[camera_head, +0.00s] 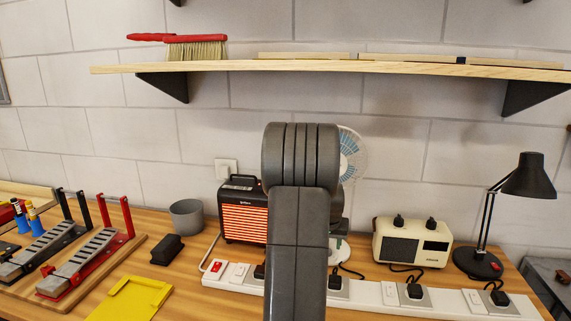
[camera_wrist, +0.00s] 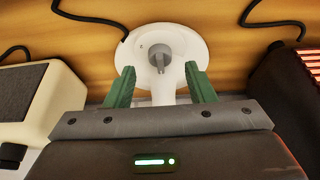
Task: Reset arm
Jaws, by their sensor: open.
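The desk fan (camera_head: 351,155) stands at the back of the bench in the head view, mostly hidden behind my arm; part of its blue-bladed cage and white base show. In the wrist view the fan's round white base (camera_wrist: 190,45) lies ahead of my gripper (camera_wrist: 160,82). A grey speed dial (camera_wrist: 159,57) sits near the middle of the base. My gripper is open, with its two green fingers apart on either side of the fan's white stem. The dial lies just beyond the fingertips in the picture, between their lines. Whether they touch anything is hard to tell.
A cream radio (camera_head: 411,243) stands right of the fan and an orange-fronted heater (camera_head: 243,212) left of it. A white power strip (camera_head: 375,294) with plugs and cables runs in front. A black desk lamp (camera_head: 528,178) is at the right. A wooden shelf (camera_head: 345,68) hangs above.

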